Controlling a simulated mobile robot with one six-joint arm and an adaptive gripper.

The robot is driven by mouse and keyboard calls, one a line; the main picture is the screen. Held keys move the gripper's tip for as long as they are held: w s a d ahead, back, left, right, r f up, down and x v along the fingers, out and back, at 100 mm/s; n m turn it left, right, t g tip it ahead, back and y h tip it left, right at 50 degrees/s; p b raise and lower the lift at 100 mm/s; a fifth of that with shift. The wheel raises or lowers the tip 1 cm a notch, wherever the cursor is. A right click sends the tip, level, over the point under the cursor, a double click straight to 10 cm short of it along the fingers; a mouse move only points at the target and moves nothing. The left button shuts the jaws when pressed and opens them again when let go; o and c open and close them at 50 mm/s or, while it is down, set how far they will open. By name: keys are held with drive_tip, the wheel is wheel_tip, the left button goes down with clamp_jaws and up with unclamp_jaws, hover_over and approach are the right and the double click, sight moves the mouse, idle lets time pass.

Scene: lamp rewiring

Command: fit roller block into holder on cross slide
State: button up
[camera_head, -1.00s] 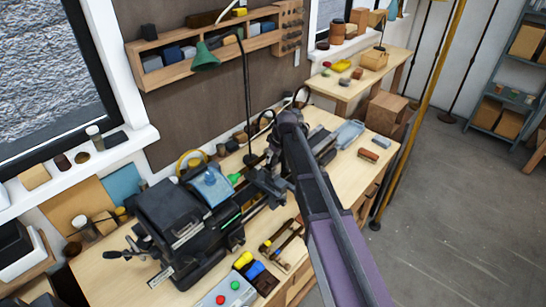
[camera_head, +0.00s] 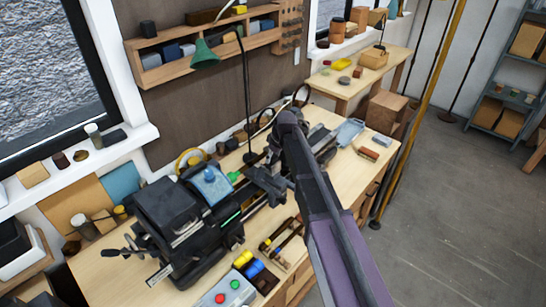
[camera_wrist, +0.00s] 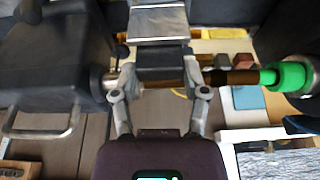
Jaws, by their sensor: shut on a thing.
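In the wrist view, my gripper (camera_wrist: 160,74) is shut on a dark grey block (camera_wrist: 160,66), which I take to be the roller block. One finger presses on each side of it. A flat pale metal piece (camera_wrist: 157,22) lies just beyond the block, in line with it. I cannot tell whether it is part of the cross slide or whether the block touches it. In the head view, my arm reaches down over the dark lathe (camera_head: 170,215) on the bench. The block and holder cannot be made out clearly there.
In the wrist view, a brown rod (camera_wrist: 236,77) with a green end piece (camera_wrist: 284,77) lies close to the right finger, and a dark housing (camera_wrist: 58,55) stands close on the left. A green lamp (camera_head: 205,55) overhangs the bench. A control box (camera_head: 225,297) stands at the front.

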drive_tip(key=shift+f+b, duration=0.45)
drive_tip(key=shift+f, duration=0.05)
idle(0.3)
drive_tip(key=o, duration=1.2)
drive_tip(key=shift+o, duration=0.2)
drive_tip(key=shift+r, duration=0.25)
